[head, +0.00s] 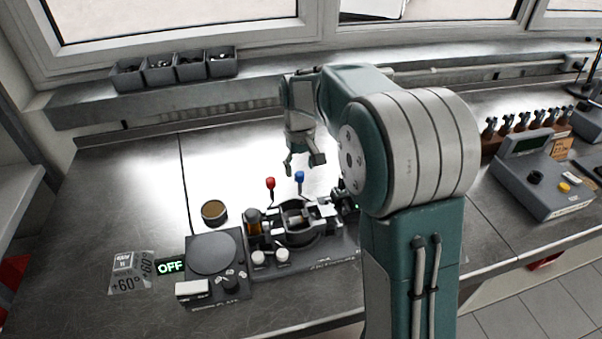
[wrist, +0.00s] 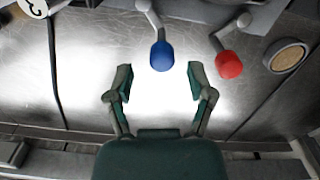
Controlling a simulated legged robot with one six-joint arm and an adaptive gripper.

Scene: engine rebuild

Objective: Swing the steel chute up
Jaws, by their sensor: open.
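The bench machine (head: 300,225) stands on the steel table, left of my arm, with metal parts around a central ring. I cannot clearly tell which part is the steel chute; my arm hides the machine's right end. A lever with a blue knob (head: 300,176) and one with a red knob (head: 270,183) rise at its back. My gripper (head: 303,163) is open and empty, above and behind the blue knob. In the wrist view, the blue knob (wrist: 161,56) lies just beyond the open fingers (wrist: 160,82), and the red knob (wrist: 229,65) is to their right.
A hot plate (head: 212,254) with an OFF display (head: 171,266) stands left of the machine. A round tin (head: 214,211) sits behind it. Small bins (head: 175,67) line the back ledge. A grey console (head: 540,183) stands right. The table's back left is clear.

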